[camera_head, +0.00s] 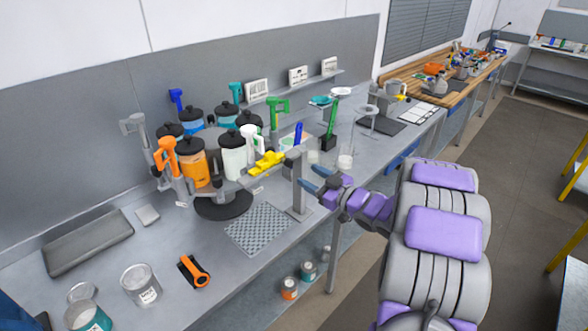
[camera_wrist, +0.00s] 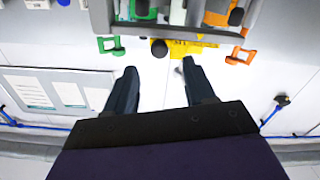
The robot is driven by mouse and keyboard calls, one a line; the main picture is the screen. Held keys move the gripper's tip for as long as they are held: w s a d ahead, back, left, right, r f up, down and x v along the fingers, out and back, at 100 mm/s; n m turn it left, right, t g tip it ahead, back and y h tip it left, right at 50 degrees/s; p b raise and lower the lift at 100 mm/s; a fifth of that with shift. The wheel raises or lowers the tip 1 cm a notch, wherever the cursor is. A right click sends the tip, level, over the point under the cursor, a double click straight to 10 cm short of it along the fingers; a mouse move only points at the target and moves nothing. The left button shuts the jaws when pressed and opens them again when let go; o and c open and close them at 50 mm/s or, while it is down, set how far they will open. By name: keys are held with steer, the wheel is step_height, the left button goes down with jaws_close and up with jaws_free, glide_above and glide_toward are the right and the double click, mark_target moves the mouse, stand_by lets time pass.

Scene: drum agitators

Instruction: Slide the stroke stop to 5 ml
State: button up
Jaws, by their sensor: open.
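A yellow part (camera_head: 267,162) sits by the upper end of a grey upright post (camera_head: 297,190) at the bench front. I cannot tell for sure that it is the stroke stop, and no 5 ml mark is readable. A yellow part also shows in the wrist view (camera_wrist: 185,49), beyond my fingertips. My gripper (camera_head: 311,178) is open and empty, just right of the post, pointing left toward it. In the wrist view my gripper (camera_wrist: 159,69) shows two dark fingers spread apart with nothing between them.
A round carousel holds several black-lidded jars, among them an orange one (camera_head: 193,168) and a white one (camera_head: 232,160), with coloured handles.

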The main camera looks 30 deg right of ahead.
mark_target(292, 165)
steer(key=x, duration=0.7)
steer(key=shift+w+f+b, duration=0.1)
steer(key=shift+w+b, duration=0.05)
steer(key=shift+b, duration=0.15)
steer(key=shift+d, duration=0.2)
steer(key=shift+c, duration=1.2)
steer(key=shift+a, duration=0.1)
jaws_close()
